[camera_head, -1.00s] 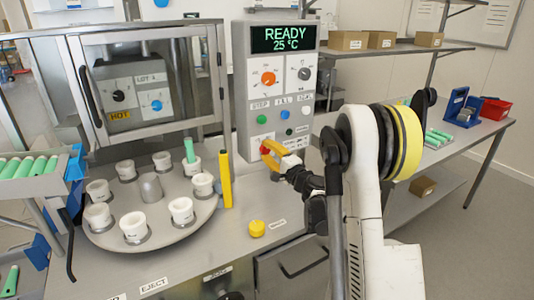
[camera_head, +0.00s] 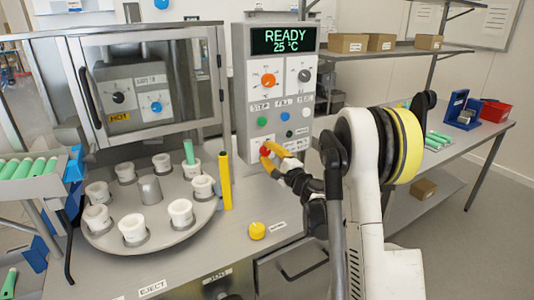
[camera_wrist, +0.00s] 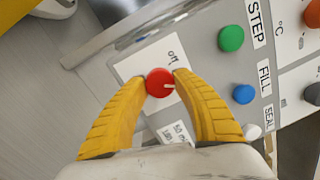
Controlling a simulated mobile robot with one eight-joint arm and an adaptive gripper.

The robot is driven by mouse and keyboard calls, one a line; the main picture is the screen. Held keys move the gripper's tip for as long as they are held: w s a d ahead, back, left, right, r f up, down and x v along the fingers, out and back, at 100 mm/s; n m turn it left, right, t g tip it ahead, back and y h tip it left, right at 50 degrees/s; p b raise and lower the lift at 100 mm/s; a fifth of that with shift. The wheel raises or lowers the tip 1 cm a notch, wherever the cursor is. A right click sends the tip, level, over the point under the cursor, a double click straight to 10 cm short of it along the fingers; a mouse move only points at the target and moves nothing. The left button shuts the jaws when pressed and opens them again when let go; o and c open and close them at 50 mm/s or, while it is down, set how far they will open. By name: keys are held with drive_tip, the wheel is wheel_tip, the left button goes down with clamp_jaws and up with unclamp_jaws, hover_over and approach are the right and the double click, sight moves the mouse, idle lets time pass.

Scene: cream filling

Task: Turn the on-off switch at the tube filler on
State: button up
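The tube filler's grey control panel (camera_head: 284,192) stands at the back centre with a lit READY 25 °C display (camera_head: 283,41). The red on-off switch (camera_wrist: 159,83) is a round knob with a white pointer line, on a white plate with an "off" label beside it. It also shows low on the panel in the head view (camera_head: 264,151). My gripper (camera_wrist: 160,78) has yellow fingers on either side of the red knob, with both tips at its edges. Whether they press on it is hard to tell. In the head view my gripper (camera_head: 272,151) is at the panel's lower left.
Green (camera_wrist: 231,38), blue (camera_wrist: 243,94) and white (camera_wrist: 251,131) buttons sit close beside the switch. A round turntable (camera_head: 122,242) with white cups stands left of the panel. A yellow post (camera_head: 225,181) and a yellow knob (camera_head: 257,230) are near my gripper.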

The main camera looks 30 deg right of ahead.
drive_tip(key=o, duration=0.4)
drive_tip(key=s, duration=0.8)
drive_tip(key=s+d+f, duration=0.1)
drive_tip(key=s, duration=0.3)
